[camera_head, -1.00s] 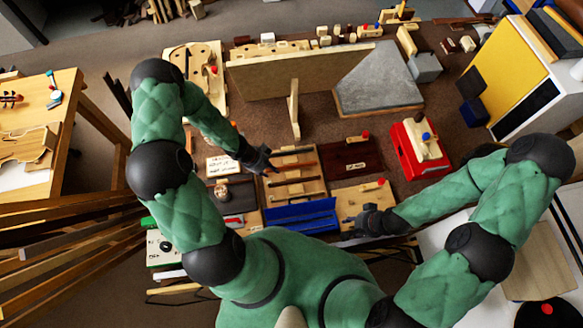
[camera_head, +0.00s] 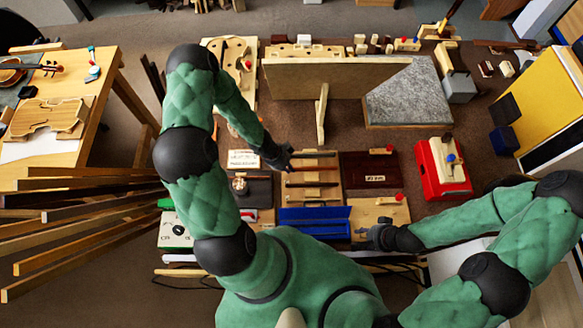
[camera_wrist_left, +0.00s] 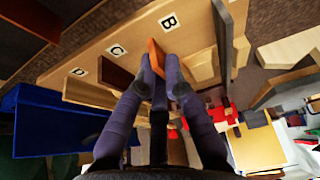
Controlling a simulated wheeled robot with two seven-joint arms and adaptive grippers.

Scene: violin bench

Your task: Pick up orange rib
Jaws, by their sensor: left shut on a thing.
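The orange rib (camera_wrist_left: 154,58) shows in the left wrist view, standing on edge against a wooden rack board (camera_wrist_left: 125,35) between the labels B and C. My left gripper (camera_wrist_left: 158,68) is shut on it; the fingertips cover part of the rib. In the head view, my left gripper (camera_head: 287,157) is at the left side of the wooden rack (camera_head: 322,196), where dark strips lie across. My right gripper (camera_head: 374,237) is low beside a wooden board (camera_head: 385,212), too small to tell if open.
A blue tray (camera_head: 315,228) sits just in front of the rack. A dark brown box (camera_head: 365,175) and a red box (camera_head: 444,178) are to the right. A tall wooden panel (camera_head: 335,80) stands behind the rack.

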